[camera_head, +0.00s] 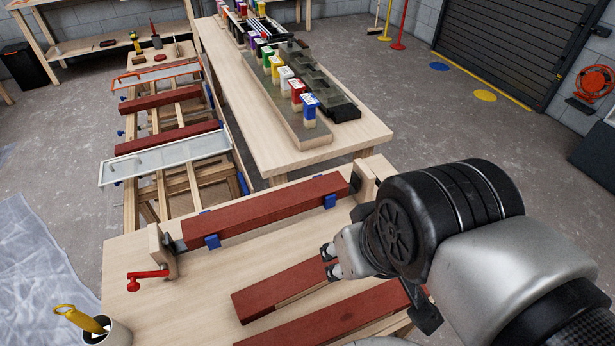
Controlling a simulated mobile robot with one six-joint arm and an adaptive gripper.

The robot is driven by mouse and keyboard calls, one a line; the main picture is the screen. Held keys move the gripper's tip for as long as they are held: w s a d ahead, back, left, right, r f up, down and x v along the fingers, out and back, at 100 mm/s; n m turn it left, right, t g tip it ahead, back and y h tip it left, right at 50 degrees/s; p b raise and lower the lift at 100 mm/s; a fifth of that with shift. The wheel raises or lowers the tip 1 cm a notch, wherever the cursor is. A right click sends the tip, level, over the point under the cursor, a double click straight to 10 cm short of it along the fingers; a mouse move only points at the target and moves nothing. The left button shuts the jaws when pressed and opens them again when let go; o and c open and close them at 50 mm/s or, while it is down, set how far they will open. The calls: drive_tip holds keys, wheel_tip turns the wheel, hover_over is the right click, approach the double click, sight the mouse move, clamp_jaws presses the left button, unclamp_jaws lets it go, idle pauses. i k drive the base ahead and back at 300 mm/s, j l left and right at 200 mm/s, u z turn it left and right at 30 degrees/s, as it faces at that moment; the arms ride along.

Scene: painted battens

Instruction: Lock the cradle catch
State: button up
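The cradle on the near bench has wooden end blocks, a left one (158,247) and a right one (372,176). Blue supports (212,241) hold a painted red batten (265,211) between the blocks. A red lever (148,276), which looks like the catch, sticks out to the left from a dark fitting at the left block. I cannot tell whether it is locked. My gripper (329,261) is right of the lever, over the bench in front of the cradle.
Another red batten (345,318) lies at the bench's front. A cup (108,333) with a yellow-handled tool stands at the front left. A rack (190,150) with trays and red battens stands at left.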

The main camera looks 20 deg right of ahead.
sight(133, 286)
drive_tip(key=u, duration=1.45)
